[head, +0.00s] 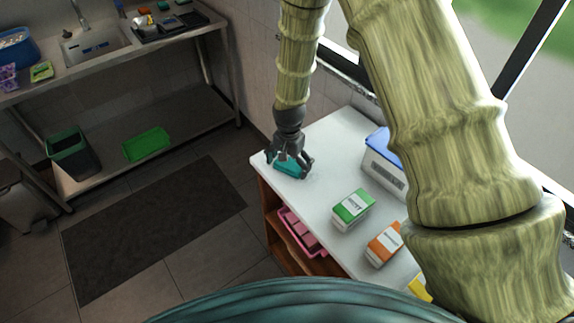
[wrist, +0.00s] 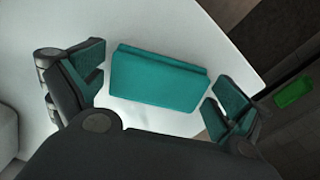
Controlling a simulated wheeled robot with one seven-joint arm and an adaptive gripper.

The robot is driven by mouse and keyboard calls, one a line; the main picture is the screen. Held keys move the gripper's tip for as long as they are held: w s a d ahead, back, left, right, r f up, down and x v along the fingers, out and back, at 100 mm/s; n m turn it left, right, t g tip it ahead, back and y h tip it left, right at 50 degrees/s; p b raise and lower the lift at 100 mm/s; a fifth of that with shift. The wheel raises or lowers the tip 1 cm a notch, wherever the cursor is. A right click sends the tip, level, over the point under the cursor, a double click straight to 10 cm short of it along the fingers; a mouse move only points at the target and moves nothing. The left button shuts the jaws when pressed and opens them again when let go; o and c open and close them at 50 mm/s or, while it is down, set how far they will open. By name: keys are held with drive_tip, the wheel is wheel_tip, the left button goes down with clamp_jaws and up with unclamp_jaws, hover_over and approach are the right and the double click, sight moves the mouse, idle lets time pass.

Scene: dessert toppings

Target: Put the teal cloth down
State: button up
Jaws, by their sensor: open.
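The teal cloth (head: 287,168) lies folded on the white counter top (head: 320,150), near its far left corner. In the wrist view the cloth (wrist: 158,78) is a flat folded rectangle on the white surface. My gripper (head: 291,168) is right over the cloth with its fingers spread. In the wrist view the gripper (wrist: 158,98) has one finger on each side of the cloth, with visible gaps between the fingers and the cloth. The gripper covers part of the cloth in the head view.
A white box with a blue lid (head: 385,165), a green-and-white box (head: 352,208) and an orange-and-white box (head: 384,245) stand on the counter. A pink container (head: 298,232) is on the shelf below. A sink bench (head: 125,45) stands at the far left.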

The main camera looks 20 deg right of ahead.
sight(289, 164)
drive_tip(key=shift+r, duration=0.25)
wheel_tip(289, 164, up, 12)
drive_tip(key=b, duration=0.3)
drive_tip(key=shift+b, duration=0.4)
drive_tip(key=shift+f, duration=0.15)
